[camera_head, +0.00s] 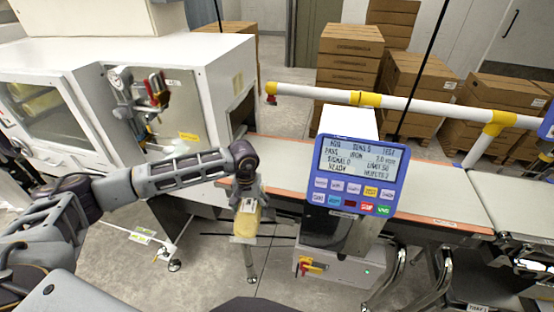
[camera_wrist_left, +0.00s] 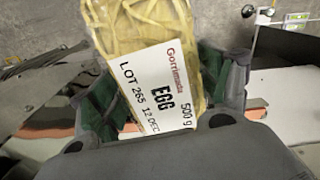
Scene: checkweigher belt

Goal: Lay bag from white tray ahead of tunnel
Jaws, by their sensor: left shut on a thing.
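A clear bag of yellow noodles (camera_head: 246,222) with a white "EGG 500 g" label hangs from my left gripper (camera_head: 246,198). In the left wrist view the bag (camera_wrist_left: 150,25) lies between two green-padded fingers, which are shut on it. In the head view the bag appears in front of the near edge of the grey belt (camera_head: 285,152); its exact height is unclear. A white housing (camera_head: 348,119), perhaps the tunnel, stands behind the blue control panel (camera_head: 359,175), which hides its mouth. I cannot make out a white tray. My right gripper is not in view.
A white cabinet machine (camera_head: 205,65) with a dark opening stands at the belt's left end. A white and yellow rail (camera_head: 420,105) runs above the belt's far side. Cardboard boxes (camera_head: 350,50) are stacked behind. The belt left of the panel looks clear.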

